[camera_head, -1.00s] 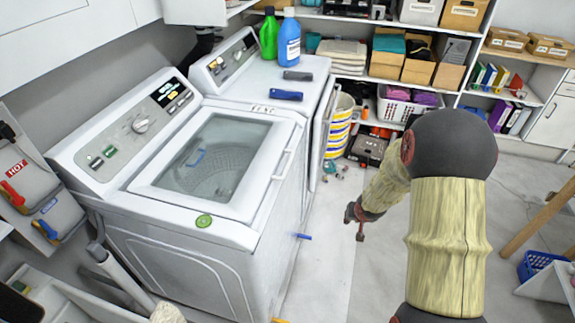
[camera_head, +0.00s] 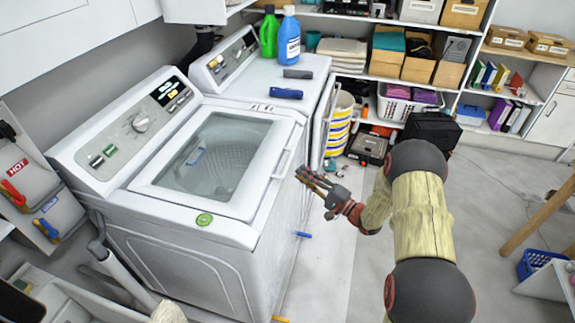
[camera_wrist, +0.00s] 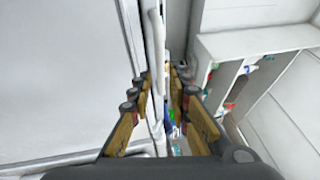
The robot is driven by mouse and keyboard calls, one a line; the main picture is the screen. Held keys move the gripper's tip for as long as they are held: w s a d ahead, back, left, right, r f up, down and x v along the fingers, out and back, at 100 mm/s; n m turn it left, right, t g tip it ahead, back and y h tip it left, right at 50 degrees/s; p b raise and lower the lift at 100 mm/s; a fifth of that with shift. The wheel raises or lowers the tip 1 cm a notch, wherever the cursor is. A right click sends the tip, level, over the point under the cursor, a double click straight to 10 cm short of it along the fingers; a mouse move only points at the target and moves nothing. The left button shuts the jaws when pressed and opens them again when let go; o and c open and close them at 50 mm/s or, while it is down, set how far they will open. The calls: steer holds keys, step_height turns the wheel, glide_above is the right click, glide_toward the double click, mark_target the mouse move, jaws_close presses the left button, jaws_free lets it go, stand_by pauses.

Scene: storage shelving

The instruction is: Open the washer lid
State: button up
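The washer (camera_head: 175,245) is a white top-loader at the left in the head view. Its lid (camera_head: 240,203) is shut and has a clear window over the drum. A white bar handle (camera_head: 284,163) runs along the lid's right edge. My gripper (camera_head: 306,176) is just right of this handle, apart from it, fingers pointing left at the washer. In the wrist view my gripper (camera_wrist: 160,76) is open with a gap between its fingers. A white upright bar (camera_wrist: 154,40), apparently the handle, shows beyond the gap. Nothing is visibly held.
Shelves (camera_head: 345,72) with boxes line the back wall. A yellow-and-white bucket (camera_head: 339,125) stands beside the machines. Floor right of the washer is mostly clear.

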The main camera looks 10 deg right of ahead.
mark_target(287, 163)
steer(key=b+x, duration=0.2)
steer(key=x, duration=0.5)
steer(key=shift+w+a, duration=0.2)
steer(key=shift+w, duration=0.05)
steer(key=c, duration=0.4)
jaws_close()
